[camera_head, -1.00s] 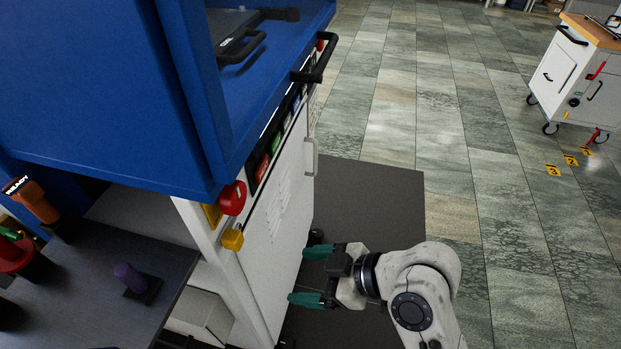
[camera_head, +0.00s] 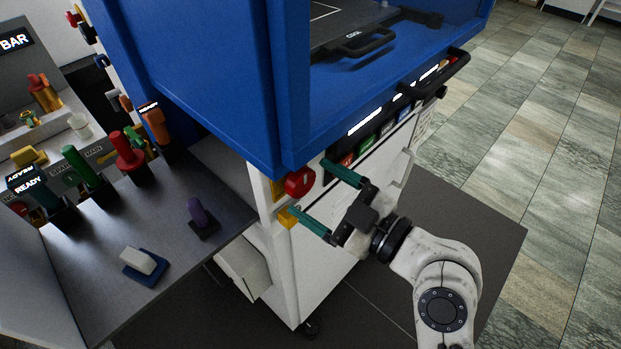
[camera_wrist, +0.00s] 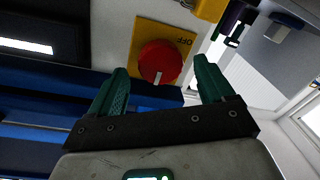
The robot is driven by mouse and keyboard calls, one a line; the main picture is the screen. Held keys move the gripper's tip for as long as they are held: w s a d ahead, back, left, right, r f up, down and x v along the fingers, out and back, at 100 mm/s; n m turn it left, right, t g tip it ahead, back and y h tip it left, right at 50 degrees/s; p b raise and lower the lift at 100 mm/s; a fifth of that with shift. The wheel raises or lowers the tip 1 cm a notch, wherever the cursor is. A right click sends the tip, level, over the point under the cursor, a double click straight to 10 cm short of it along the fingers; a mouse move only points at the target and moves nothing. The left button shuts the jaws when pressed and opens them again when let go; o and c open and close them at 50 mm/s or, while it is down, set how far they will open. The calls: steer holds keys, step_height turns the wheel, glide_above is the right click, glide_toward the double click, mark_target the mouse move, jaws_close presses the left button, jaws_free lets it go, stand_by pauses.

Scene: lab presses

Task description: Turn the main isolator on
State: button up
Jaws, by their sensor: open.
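The main isolator is a round red knob (camera_head: 300,181) on a yellow plate, at the front corner of the white cabinet below the blue housing. In the wrist view the red knob (camera_wrist: 160,60) shows a pale mark at its lower edge, and the yellow plate (camera_wrist: 149,33) carries upside-down "OFF" lettering. My gripper (camera_head: 309,187) is open and empty, its green fingers pointing at the cabinet. In the wrist view my gripper (camera_wrist: 161,68) has its fingertips on either side of the knob. Contact with the knob cannot be told.
A yellow block (camera_head: 287,217) sits just below the knob. A coloured button panel (camera_head: 366,144) and a black handle (camera_head: 444,72) are to the right. A grey bench (camera_head: 165,225) at left holds a purple peg (camera_head: 198,213) and several coloured handles. Floor at right is clear.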

steer(key=shift+x, duration=1.1)
steer(key=shift+c, duration=0.5)
steer(key=c, duration=0.9)
steer(key=shift+c, duration=0.2)
